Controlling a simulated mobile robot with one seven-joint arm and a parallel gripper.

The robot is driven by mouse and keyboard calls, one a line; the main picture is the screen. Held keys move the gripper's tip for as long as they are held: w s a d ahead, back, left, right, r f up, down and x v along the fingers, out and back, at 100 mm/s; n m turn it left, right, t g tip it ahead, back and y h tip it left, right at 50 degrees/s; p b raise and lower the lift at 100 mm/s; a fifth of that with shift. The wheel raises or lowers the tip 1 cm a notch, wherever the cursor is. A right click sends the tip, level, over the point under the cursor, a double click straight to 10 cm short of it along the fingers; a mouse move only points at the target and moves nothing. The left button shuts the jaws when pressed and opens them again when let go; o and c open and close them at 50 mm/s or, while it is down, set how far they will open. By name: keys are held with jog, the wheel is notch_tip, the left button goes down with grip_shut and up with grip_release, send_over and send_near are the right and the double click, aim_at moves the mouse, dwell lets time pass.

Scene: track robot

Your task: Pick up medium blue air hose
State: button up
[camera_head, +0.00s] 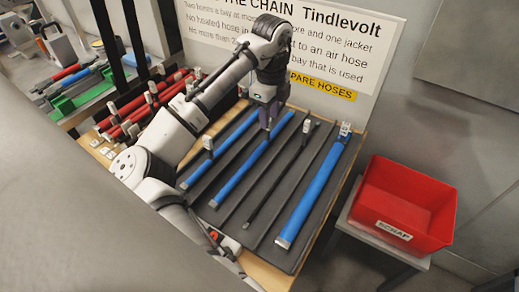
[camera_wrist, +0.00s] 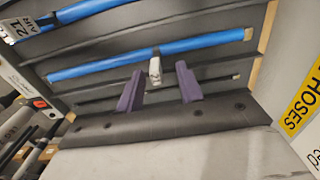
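Three blue hoses lie in grooves of a dark slanted rack (camera_head: 228,207): a left one (camera_head: 215,163), a middle one (camera_head: 240,172) and a thicker right one (camera_head: 312,195). My gripper (camera_head: 268,123) is over the upper part of the middle blue hose. In the wrist view, my gripper (camera_wrist: 160,68) shows two purple fingers spread apart with nothing held. A white tag (camera_wrist: 155,72) stands upright between and beyond the fingertips.
A thin black hose (camera_head: 277,186) lies between the middle and right blue hoses. A red scrap bin (camera_head: 405,205) stands at the right. Red hoses (camera_head: 128,112) lie on the left. A white sign board (camera_head: 335,40) rises behind the rack, close to my arm.

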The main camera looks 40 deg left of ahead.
aim_at(268, 130)
jog(key=shift+s+f+p, duration=0.15)
jog(key=shift+f+p, duration=0.2)
jog(key=shift+f, duration=1.05)
jog(key=shift+s+f+p, duration=0.1)
jog(key=shift+f+p, duration=0.2)
jog(key=shift+f, duration=1.05)
grip_shut()
